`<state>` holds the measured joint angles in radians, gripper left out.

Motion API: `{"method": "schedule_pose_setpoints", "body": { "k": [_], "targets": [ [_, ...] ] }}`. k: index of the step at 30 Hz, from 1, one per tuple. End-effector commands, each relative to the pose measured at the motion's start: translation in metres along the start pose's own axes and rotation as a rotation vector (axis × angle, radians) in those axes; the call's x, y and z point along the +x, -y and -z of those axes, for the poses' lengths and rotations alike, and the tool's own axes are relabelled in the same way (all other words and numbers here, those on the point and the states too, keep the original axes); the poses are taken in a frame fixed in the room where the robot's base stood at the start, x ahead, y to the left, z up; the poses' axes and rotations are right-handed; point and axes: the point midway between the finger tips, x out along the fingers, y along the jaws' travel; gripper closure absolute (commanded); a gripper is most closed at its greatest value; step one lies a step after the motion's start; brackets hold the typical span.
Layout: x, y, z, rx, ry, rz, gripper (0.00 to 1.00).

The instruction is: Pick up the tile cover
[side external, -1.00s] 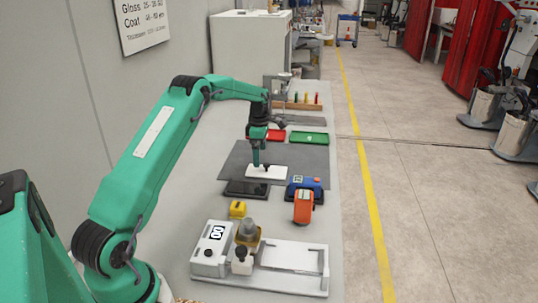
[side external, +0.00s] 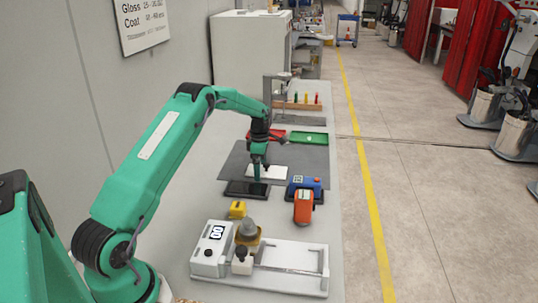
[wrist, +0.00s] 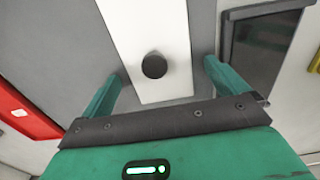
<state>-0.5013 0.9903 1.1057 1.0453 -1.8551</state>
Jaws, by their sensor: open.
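The tile cover (side external: 276,173) looks like a flat white plate lying on a dark grey mat (side external: 307,165). In the wrist view the cover (wrist: 130,25) shows as a white strip with a round black knob (wrist: 154,65) on top. My gripper (side external: 261,174) is over the cover and hides part of it in the side view. In the wrist view my gripper (wrist: 164,73) is open, with one green finger on each side of the cover and the knob between them. I cannot tell how far the fingertips are above the mat.
A black flat tray (side external: 240,189) lies just in front of the cover. A blue device (side external: 304,182) and an orange one (side external: 303,207) stand to the right. Red (side external: 272,135) and green (side external: 309,138) trays lie behind. A yellow block (side external: 238,209) and a white coater (side external: 300,262) are nearer.

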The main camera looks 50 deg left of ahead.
Motion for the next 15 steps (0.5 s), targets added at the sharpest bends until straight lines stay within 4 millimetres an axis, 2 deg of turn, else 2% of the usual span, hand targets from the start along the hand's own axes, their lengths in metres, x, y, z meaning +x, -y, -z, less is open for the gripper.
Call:
{"method": "schedule_pose_setpoints", "body": {
  "k": [10,11,15],
  "targets": [
    [-0.0002,0.0000,0.0001,0.000,0.000,0.000,0.02],
    [-0.0002,0.0000,0.0001,0.000,0.000,0.000,0.06],
    [-0.0003,0.0000,0.0001,0.000,0.000,0.000,0.33]
  ]
}}
